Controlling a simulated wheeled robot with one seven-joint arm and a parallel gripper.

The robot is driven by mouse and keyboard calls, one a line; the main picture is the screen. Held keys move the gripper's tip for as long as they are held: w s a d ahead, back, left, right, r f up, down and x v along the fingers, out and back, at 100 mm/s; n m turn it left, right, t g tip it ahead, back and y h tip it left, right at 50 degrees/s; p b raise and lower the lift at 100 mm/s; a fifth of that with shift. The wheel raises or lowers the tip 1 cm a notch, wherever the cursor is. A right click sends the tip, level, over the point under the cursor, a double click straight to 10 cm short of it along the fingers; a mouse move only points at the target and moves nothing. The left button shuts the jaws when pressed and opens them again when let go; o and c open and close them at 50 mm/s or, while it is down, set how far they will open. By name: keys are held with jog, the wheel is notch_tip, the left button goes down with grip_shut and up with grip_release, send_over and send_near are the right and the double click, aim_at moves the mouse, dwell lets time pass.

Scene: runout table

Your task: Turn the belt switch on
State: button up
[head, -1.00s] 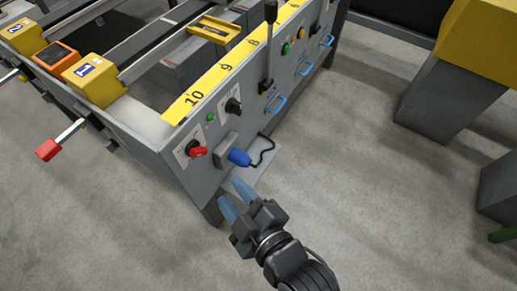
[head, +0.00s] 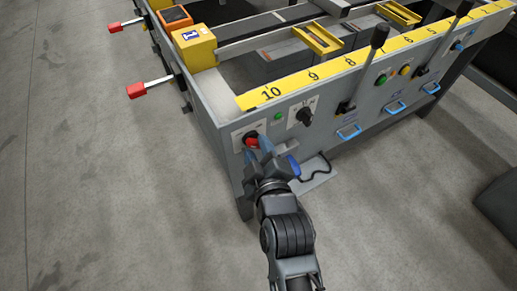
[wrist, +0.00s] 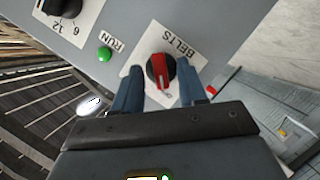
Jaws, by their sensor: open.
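The belt switch is a round knob, red with a dark side, on a white plate marked BELTS. It shows in the wrist view (wrist: 161,70) and in the head view (head: 251,138) at the left end of the grey front panel. My gripper (head: 258,148) is at the panel with its blue fingers open. In the wrist view my gripper (wrist: 160,78) has one finger on each side of the knob, with gaps visible. I cannot tell whether the fingertips touch the plate. The red pointer runs along the knob between the fingers.
A green RUN lamp (wrist: 104,54) and a black dial (head: 305,116) sit beside the switch. A blue plug (head: 294,166) with a black cable is just right of my gripper. A black lever (head: 376,38) and blue handles (head: 349,132) are farther right. Floor in front is clear.

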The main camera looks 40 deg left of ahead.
jog(key=shift+a, duration=0.1)
jog(key=shift+c, duration=0.3)
grip_shut()
dwell(0.4)
jog(key=m+g, duration=0.2)
jog(key=m, duration=0.1)
jog(key=shift+w, duration=0.2)
jog(key=m+g+b, duration=0.1)
jog(key=m+g, duration=0.1)
jog(key=m, duration=0.1)
jog(key=shift+w+y, duration=0.15)
jog(key=shift+y, duration=0.25)
jog(key=m+g+y+b, duration=0.1)
jog(key=m+g, duration=0.1)
jog(key=m, duration=0.1)
jog(key=shift+w+d, duration=0.1)
jog(key=shift+d, duration=0.1)
jog(key=shift+w+f+m+g+y+b, duration=0.1)
jog(key=shift+m+g+y+b, duration=0.7)
jog(key=shift+m, duration=0.8)
